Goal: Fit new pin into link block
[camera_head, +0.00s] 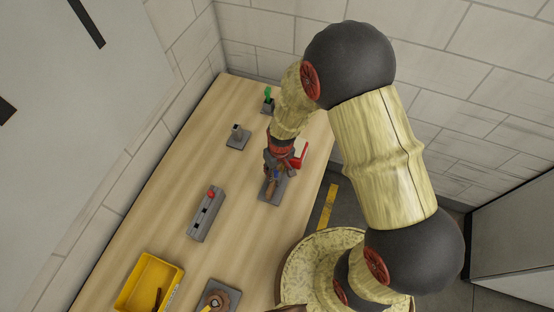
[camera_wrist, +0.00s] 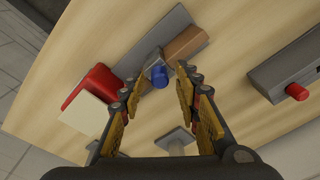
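My gripper (camera_wrist: 160,82) is open in the wrist view, its yellow-padded fingers apart. A short blue round piece (camera_wrist: 160,76), perhaps the pin, shows between and beyond the fingertips; I see no clear contact. It is at a grey part beside a brown block (camera_wrist: 187,43) on a grey plate (camera_wrist: 172,24). I cannot tell which part is the link block, or how deep the blue piece sits. In the head view my gripper (camera_head: 277,170) is above the plate (camera_head: 266,197), partly hiding the brown block (camera_head: 271,188).
A red item with a cream pad (camera_wrist: 83,113) lies beside the plate. A grey box (camera_head: 205,215) with a red button, a plate with a post (camera_head: 237,138), a green-topped stand (camera_head: 268,101), a yellow bin (camera_head: 124,300) and a round-part fixture (camera_head: 217,295) stand on the wooden table.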

